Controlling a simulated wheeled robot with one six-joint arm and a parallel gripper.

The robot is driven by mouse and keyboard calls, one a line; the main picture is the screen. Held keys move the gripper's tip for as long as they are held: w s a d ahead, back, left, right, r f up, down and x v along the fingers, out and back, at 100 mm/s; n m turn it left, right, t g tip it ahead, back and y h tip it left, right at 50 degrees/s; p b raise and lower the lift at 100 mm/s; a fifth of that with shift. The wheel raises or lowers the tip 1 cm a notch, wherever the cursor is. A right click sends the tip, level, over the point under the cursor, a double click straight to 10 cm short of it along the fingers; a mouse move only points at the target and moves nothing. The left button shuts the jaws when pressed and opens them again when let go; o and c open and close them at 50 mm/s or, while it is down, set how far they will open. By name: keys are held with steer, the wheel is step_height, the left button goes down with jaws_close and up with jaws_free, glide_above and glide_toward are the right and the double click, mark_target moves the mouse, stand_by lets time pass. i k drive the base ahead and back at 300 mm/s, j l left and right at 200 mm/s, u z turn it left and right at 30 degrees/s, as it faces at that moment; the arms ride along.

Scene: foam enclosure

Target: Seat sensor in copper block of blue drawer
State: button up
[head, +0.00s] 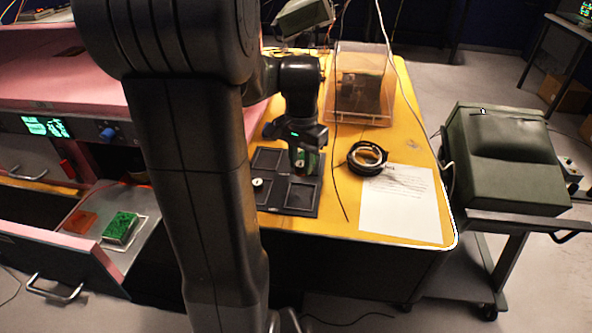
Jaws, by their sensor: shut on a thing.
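My gripper (303,170) points down over the right side of a black compartment tray (291,209) on the yellow tabletop. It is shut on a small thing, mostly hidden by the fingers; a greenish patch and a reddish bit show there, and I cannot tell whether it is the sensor. A small round white piece (257,183) lies in a left compartment of the tray. At the lower left an open drawer (135,256) holds an orange-brown, copper-like block (80,222) and a green block (120,228). I cannot make out blue on this drawer.
A coiled black cable (367,158) and a white paper sheet (402,204) lie right of the tray. A clear box (358,84) stands behind. A pink-edged cabinet (55,75) is at the left. My arm hides the middle.

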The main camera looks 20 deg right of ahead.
mark_target(81, 222)
steer(key=k+l, duration=0.2)
steer(key=k, duration=0.3)
steer(key=k+l, duration=0.15)
steer(key=k, duration=0.3)
